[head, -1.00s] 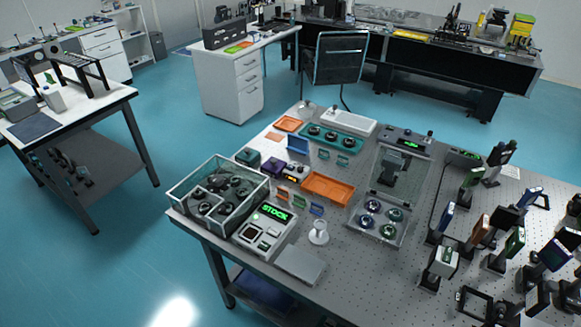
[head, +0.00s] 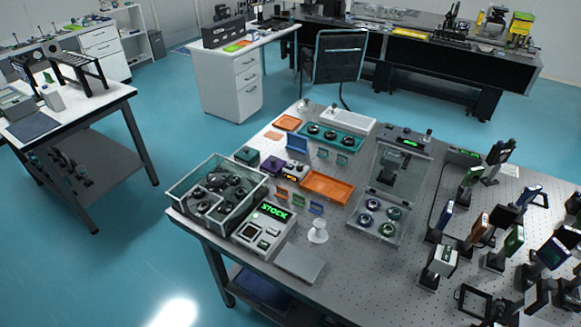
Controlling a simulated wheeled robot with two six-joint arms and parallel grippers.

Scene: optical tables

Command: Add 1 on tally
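No part labelled as a tally can be read. A grey-white console (head: 262,229) with a green lit display reading "STOCK" and small keys stands at the near left corner of the optical table. A small device (head: 294,170) with an orange lit display sits further back, beside a purple box (head: 271,165); its digits are too small to read. Neither of my grippers is in the head view, and nothing touches these devices.
A glass-walled bin (head: 217,190) with dark round parts stands left of the console. A flat grey plate (head: 300,263) and a white round stand (head: 318,230) lie to its right. An orange tray (head: 327,187) is behind. Many optic mounts crowd the table's right side.

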